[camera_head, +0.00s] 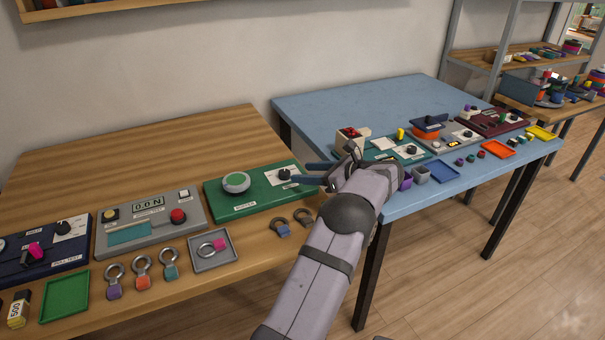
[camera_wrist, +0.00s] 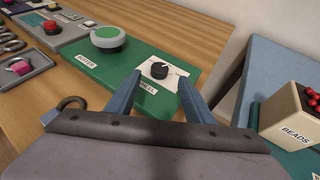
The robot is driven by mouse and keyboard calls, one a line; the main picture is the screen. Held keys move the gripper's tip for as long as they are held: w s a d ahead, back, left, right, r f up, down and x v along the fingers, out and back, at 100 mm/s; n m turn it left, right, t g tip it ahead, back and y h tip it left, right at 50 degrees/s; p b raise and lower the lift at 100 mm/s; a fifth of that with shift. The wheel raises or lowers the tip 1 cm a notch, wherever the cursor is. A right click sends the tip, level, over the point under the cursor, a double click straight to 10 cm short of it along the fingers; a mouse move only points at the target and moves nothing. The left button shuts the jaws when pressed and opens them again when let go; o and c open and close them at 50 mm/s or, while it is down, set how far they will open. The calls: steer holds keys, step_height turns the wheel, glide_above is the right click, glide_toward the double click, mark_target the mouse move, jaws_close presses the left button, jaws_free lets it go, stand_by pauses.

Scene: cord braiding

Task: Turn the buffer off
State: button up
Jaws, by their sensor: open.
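The buffer is a green panel (camera_head: 262,201) on the wooden table, with a round green-topped pad (camera_head: 236,182) on its left and a black knob (camera_head: 284,174) on a white plate at its right. In the wrist view the panel (camera_wrist: 117,71) carries a "BUFFER" label, and the knob (camera_wrist: 159,70) stands on its white plate (camera_wrist: 168,82). My gripper (camera_head: 306,174) is open and empty, with its blue fingers reaching left toward the knob. In the wrist view the open fingers (camera_wrist: 158,88) lie either side of the knob in the picture. Contact cannot be told.
Left of the buffer is a grey panel (camera_head: 150,225) with a red button and display. Ring pieces (camera_head: 303,217) lie in front of the green panel. A blue table (camera_head: 350,98) with a beads box (camera_wrist: 291,115) and more panels stands to the right.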

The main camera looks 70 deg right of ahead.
steer(key=shift+w+f+b, duration=0.25)
steer(key=shift+b, duration=0.3)
steer(key=shift+n, duration=0.6)
steer(key=r+b, duration=0.1)
steer(key=w+r, duration=0.1)
steer(key=r+b, duration=0.1)
steer(key=r, duration=0.1)
steer(key=shift+w+a+b, duration=0.15)
steer(key=shift+w+b, duration=0.15)
steer(key=shift+b, duration=0.05)
steer(key=w+a+r+b, duration=0.3)
steer(key=a+r+b, duration=0.1)
steer(key=a, duration=0.1)
steer(key=m+g+h, duration=0.1)
steer(key=m+h, duration=0.3)
steer(key=m, duration=0.1)
glide_toward(285, 173)
steer(key=w+a, duration=0.1)
steer(key=w+a+r, duration=0.1)
steer(key=w, duration=0.1)
steer(key=shift+p, duration=0.3)
steer(key=shift+s+d+f+m+g, duration=0.2)
steer(key=shift+s+d+m+g, duration=0.25)
steer(key=shift+d+g, duration=0.2)
steer(key=shift+s+d+f+h, duration=0.15)
steer(key=shift+s+d+h, duration=0.15)
steer(key=shift+s, duration=0.05)
steer(key=shift+x, duration=3.65)
